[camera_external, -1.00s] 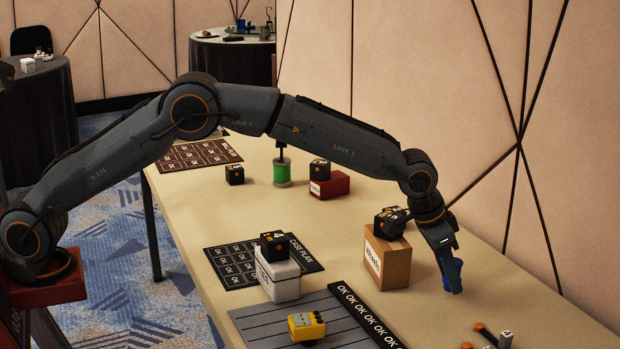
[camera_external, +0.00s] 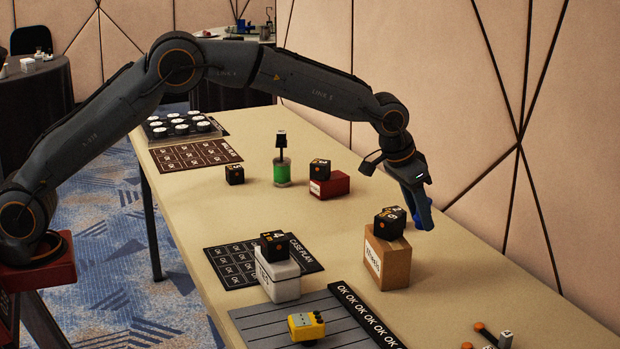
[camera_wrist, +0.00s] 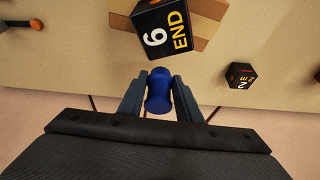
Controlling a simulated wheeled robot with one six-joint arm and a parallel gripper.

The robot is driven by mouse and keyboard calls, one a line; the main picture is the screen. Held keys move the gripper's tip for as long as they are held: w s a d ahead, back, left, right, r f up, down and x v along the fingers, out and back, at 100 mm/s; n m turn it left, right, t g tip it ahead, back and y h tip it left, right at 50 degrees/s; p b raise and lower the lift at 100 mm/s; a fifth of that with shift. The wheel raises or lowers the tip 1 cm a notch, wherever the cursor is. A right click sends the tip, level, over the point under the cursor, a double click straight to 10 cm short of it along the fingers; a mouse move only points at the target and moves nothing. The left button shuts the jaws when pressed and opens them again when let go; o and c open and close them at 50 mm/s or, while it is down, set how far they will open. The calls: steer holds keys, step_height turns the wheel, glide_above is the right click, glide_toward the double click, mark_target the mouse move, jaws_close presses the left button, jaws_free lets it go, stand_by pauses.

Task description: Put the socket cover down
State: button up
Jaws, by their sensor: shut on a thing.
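My gripper (camera_external: 420,205) is shut on a blue rounded piece, which I take as the socket cover (camera_external: 426,217). In the wrist view the blue cover (camera_wrist: 158,92) sits between both fingers of my gripper (camera_wrist: 158,88), pinched at its sides. In the external view it is just right of and behind the cardboard box (camera_external: 388,264), pointing down. It looks raised off the table, but the gap is hard to judge.
A black cube (camera_external: 389,224) marked 6 END stands on the cardboard box, close to my gripper. A white box (camera_external: 280,279) with a cube, a red box (camera_external: 337,186) and a green spool (camera_external: 281,172) stand on the table (camera_external: 330,240). A yellow device (camera_external: 306,326) lies on a grey panel.

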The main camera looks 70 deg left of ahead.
steer(key=s+a+n+p, duration=0.2)
steer(key=a+p, duration=0.2)
steer(key=a, duration=0.9)
steer(key=n+y+p, duration=0.2)
steer(key=p, duration=0.2)
glide_above(344, 225)
steer(key=s, duration=0.1)
steer(key=f, duration=0.4)
steer(key=shift+s+d+f+p, duration=0.15)
steer(key=shift+s+f+p, duration=0.1)
steer(key=shift+f+p, duration=0.15)
steer(key=shift+w+f+p, duration=0.1)
steer(key=shift+f+p, duration=0.4)
steer(key=shift+f, duration=1.95)
steer(key=shift+f, duration=0.1)
steer(key=o, duration=1)
